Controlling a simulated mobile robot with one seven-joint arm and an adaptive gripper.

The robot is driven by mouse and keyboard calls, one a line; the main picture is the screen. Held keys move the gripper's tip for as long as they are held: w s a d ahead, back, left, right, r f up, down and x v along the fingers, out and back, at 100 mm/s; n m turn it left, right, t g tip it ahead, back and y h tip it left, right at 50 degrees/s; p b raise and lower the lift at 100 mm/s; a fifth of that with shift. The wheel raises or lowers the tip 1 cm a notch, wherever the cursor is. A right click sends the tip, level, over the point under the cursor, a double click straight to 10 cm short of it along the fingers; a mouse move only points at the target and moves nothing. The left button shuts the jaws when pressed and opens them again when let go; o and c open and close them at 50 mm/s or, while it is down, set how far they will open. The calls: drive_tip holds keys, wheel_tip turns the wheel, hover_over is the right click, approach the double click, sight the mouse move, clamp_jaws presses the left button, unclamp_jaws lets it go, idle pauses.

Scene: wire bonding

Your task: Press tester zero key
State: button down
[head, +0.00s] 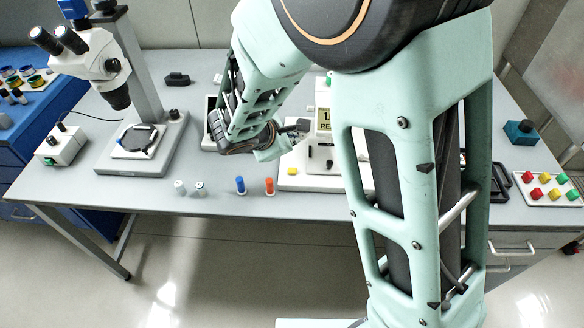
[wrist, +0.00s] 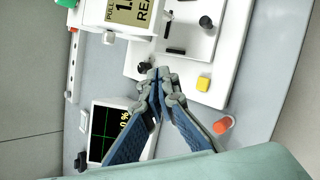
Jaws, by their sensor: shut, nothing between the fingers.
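The tester is a white machine with a lit display (wrist: 130,12) reading "PULL" and "READ..." in the wrist view. Its display (head: 325,119) is partly hidden by my arm in the head view. A yellow key (wrist: 203,84) sits on the tester's white base (wrist: 226,52); it also shows at the base's front edge in the head view (head: 292,171). A small pale button (wrist: 108,38) is beside the display; I cannot read a zero label on either. My gripper (wrist: 157,76) is shut and empty, its tips appearing near the base's edge, left of the yellow key. Contact cannot be told.
A screen with a green trace (wrist: 105,133) stands near the fingers. A microscope (head: 105,70) is at left, a tray of coloured pieces (head: 522,199) at right.

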drive_tip(key=b, duration=0.6)
hover_over(291, 172)
wheel_tip(291, 172, down, 8)
drive_tip(key=shift+r, duration=0.15)
drive_tip(key=shift+f+b, duration=0.5)
drive_tip(key=shift+f, duration=0.1)
drive_tip(key=shift+f, duration=0.1)
idle(0.6)
drive_tip(key=shift+f+b, duration=0.3)
drive_tip(key=shift+b, duration=0.35)
drive_tip(key=shift+f+b, duration=0.4)
drive_tip(key=shift+b, duration=0.05)
idle(0.4)
drive_tip(key=shift+r, duration=0.15)
drive_tip(key=shift+r+p, duration=0.5)
drive_tip(key=shift+r, duration=0.2)
drive_tip(key=shift+r, duration=0.1)
